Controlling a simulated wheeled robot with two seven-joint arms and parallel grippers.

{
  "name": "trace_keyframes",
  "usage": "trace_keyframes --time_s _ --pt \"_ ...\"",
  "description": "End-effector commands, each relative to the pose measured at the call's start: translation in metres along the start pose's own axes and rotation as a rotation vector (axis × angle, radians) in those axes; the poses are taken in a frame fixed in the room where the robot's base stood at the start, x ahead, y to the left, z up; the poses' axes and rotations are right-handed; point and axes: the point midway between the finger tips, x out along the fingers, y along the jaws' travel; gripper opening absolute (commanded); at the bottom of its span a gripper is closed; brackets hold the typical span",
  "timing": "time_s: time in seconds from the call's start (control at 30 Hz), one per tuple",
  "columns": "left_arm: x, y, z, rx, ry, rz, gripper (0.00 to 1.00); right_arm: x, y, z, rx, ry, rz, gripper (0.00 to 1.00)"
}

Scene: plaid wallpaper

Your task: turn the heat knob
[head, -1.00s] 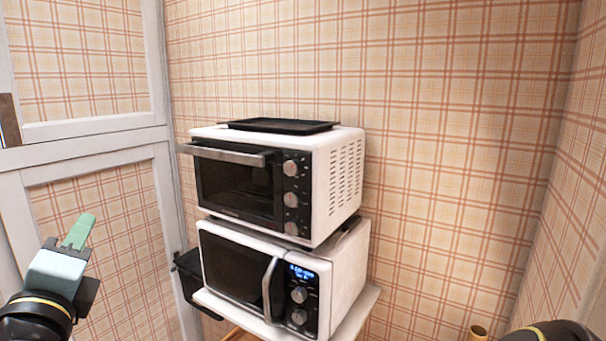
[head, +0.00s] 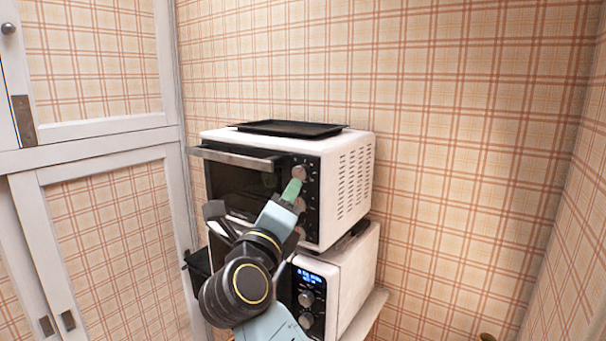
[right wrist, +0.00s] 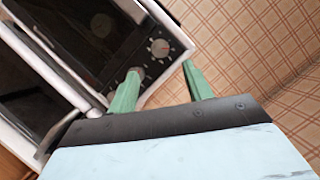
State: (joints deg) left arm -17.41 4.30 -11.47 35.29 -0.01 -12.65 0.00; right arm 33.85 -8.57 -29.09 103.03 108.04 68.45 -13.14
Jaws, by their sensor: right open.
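A white toaster oven (head: 355,180) with a black front sits on top of a white microwave (head: 355,280). Its control panel has a column of silver knobs. The top knob (head: 300,172) is visible in the head view, just above my fingertips; the lower ones are partly covered. My right gripper (head: 291,190) is in front of this panel. The right wrist view shows its green fingers (right wrist: 160,77) apart, with nothing between them. There, one knob (right wrist: 159,47) is clear and another (right wrist: 137,72) is at the left fingertip; contact is unclear. I cannot read which knob is heat.
A black tray (head: 290,128) lies on the oven. The oven door handle (head: 235,157) juts out left of the panel. A dark bin (head: 197,275) hangs at left beside the microwave. A white cabinet (head: 110,150) stands at left; plaid wall is behind.

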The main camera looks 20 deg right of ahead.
Motion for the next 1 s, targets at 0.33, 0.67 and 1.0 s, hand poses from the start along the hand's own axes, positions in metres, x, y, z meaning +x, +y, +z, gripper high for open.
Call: trace_keyframes --time_s 0.33,0.67,1.0 --pt "-0.022 -0.003 -0.003 0.002 0.002 -0.003 0.00 0.068 -0.003 0.000 -0.002 0.001 -0.003 0.50" --pt "-0.025 -0.005 -0.007 0.003 0.009 -0.006 0.00 0.084 -0.001 -0.001 0.000 0.001 -0.001 0.50" --pt "-0.025 -0.005 -0.008 0.002 0.010 -0.006 0.00 0.084 -0.001 -0.001 0.001 0.001 -0.001 0.28"
